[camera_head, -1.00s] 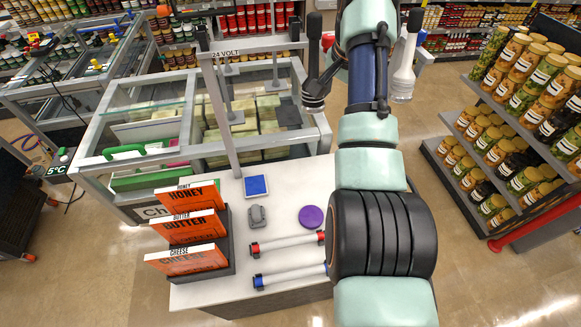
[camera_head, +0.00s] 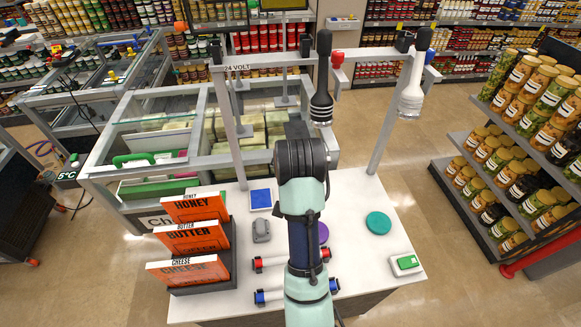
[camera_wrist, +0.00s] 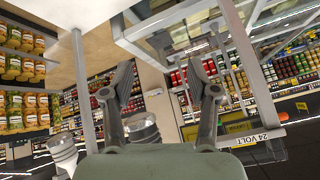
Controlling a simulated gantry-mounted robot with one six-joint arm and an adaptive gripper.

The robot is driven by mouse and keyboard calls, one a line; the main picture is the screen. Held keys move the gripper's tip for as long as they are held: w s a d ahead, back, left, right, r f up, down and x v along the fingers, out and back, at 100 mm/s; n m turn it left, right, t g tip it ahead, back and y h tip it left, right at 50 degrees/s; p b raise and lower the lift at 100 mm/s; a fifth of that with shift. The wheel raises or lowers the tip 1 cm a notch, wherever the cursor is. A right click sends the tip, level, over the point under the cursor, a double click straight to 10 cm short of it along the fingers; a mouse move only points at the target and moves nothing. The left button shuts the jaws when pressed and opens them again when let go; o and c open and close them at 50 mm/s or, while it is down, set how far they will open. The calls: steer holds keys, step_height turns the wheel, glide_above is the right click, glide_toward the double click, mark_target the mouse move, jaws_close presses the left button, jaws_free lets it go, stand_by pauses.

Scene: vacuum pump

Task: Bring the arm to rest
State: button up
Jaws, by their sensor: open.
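My arm (camera_head: 307,230) rises over the white table from the front, with its dark wrist joint (camera_head: 300,158) on top. My gripper is hidden behind the arm in the head view. In the wrist view my gripper (camera_wrist: 162,75) has its two fingers spread apart with nothing between them. A black nozzle-like tool (camera_head: 322,80) and a white one (camera_head: 412,92) hang from the grey frame bar beyond the arm. Both also show below and left of the fingers in the wrist view, the white one (camera_wrist: 62,150) further left.
The table (camera_head: 365,260) bears an orange card rack (camera_head: 218,272), a purple disc (camera_head: 323,233) partly behind my arm, a teal disc (camera_head: 379,223), a green-topped box (camera_head: 405,263) and two tubes. Frame posts (camera_head: 390,125) flank the arm. A jar shelf (camera_head: 490,190) stands right, freezers left.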

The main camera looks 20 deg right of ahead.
stand_by(0.4)
steer(key=s+a+r+n+t+p, duration=0.2)
steer(key=s+a+r+n+p, duration=0.1)
steer(key=s+a, duration=0.4)
steer(key=s+a+r+n+t+y+p, duration=0.1)
steer(key=s+a+r+n+t+p, duration=0.2)
steer(key=s, duration=1)
steer(key=a+r+p, duration=0.1)
steer(key=a, duration=0.2)
steer(key=shift+a+y+p, duration=0.3)
steer(key=shift+a+p, duration=0.05)
